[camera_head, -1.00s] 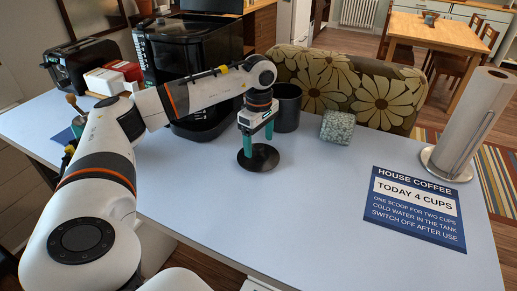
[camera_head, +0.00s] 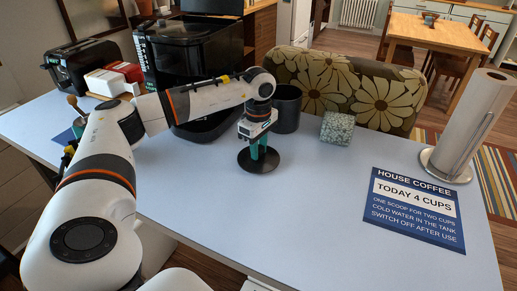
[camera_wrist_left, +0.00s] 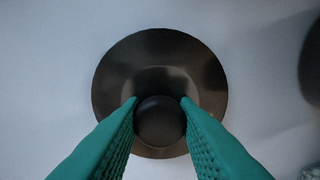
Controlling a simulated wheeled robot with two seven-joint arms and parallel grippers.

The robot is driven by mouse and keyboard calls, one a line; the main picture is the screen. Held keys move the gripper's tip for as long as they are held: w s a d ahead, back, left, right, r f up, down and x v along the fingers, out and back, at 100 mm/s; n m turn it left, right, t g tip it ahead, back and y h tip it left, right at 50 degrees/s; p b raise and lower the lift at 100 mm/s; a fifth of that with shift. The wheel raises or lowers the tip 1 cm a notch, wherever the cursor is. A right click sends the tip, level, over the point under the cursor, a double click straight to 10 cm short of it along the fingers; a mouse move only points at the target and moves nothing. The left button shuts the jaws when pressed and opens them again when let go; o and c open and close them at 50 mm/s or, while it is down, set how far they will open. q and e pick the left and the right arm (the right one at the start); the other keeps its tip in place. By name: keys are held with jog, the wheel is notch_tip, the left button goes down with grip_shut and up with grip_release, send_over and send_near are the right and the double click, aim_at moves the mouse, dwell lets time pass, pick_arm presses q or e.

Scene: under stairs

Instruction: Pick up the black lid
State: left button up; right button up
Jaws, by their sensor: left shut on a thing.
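The black lid (camera_head: 243,160) is a round dark disc with a ball knob, lying on the pale table in front of the coffee machine. In the left wrist view the lid (camera_wrist_left: 120,80) fills the middle. My left gripper (camera_head: 258,152) points down at the lid's centre. Its green fingers (camera_wrist_left: 158,108) are on both sides of the round knob (camera_wrist_left: 159,122) and shut on it. In the head view the fingers hide the knob. My right gripper is not in view.
A dark canister (camera_head: 287,108) stands just behind the lid, with a speckled green box (camera_head: 337,128) to its right. The black coffee machine (camera_head: 190,50) is behind my left arm. A blue sign (camera_head: 415,208) and paper towel roll (camera_head: 468,125) are at right. The table's front middle is clear.

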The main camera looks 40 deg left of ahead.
pick_arm(q)
notch_tip(320, 180, up, 10)
jog(key=shift+f+b, duration=0.1)
jog(key=shift+b, duration=0.25)
jog(key=shift+o, duration=1.4)
jog(key=c, duration=0.3)
grip_shut()
